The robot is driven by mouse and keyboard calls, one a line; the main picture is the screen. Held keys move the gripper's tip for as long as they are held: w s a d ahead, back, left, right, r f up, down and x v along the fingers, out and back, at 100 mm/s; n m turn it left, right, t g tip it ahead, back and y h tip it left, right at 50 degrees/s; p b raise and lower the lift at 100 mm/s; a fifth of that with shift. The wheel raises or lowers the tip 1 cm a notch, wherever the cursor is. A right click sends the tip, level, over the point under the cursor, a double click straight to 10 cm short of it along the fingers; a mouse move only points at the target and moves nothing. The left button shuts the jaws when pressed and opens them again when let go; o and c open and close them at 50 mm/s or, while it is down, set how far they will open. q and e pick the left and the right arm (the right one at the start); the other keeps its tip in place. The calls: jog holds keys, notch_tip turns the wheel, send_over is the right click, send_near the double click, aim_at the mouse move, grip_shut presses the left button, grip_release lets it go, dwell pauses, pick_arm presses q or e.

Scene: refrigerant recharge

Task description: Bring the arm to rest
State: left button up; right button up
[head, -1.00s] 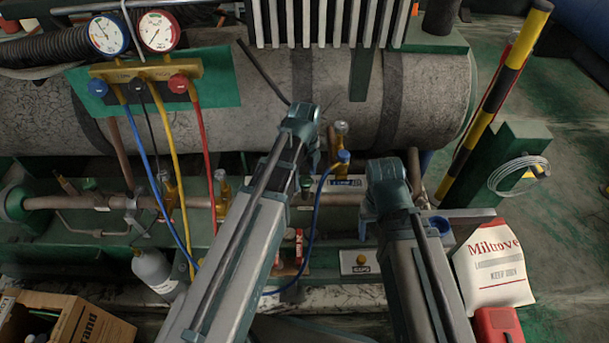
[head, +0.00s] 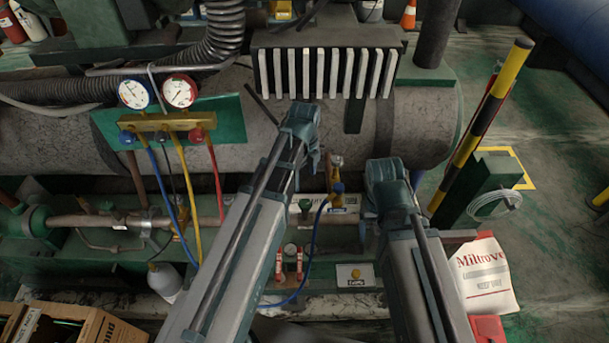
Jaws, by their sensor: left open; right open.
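My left gripper (head: 303,128), at the teal end of the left arm, is in front of the grey tank and below the white-finned block. My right gripper (head: 386,188), at the teal end of the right arm, is lower and to the right. Both are seen from behind, so their fingertips are hard to make out; I see nothing held in either. The gauge manifold (head: 165,122) hangs on a green plate at left, with blue, yellow and red hoses. A blue hose (head: 312,245) runs up to a brass valve (head: 337,195) between the arms.
The grey tank (head: 425,125) spans the back. A yellow-black post (head: 482,125) and a green stand with coiled wire (head: 492,205) are at right. A white bag (head: 485,275) is right of my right arm. A bottle (head: 164,283) and cardboard box (head: 85,325) are lower left.

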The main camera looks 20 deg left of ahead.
pick_arm(q)
jog(key=shift+r+p, duration=0.3)
jog(key=shift+r, duration=0.35)
pick_arm(e)
jog(key=shift+r, duration=0.7)
pick_arm(q)
jog(key=s+d+r+n+p, duration=0.4)
jog(key=s+d+r+n, duration=0.1)
jog(key=n, duration=0.4)
jog(key=s+d+r+n+y+p, duration=0.1)
jog(key=s+d+r+n+p, duration=0.3)
jog(key=s+n, duration=0.4)
jog(key=shift+d+r+n+p, duration=0.35)
jog(key=shift+d+n+p, duration=0.25)
jog(key=shift+n+p, duration=0.25)
pick_arm(e)
notch_tip(320, 180, up, 10)
jog(key=shift+f, duration=0.25)
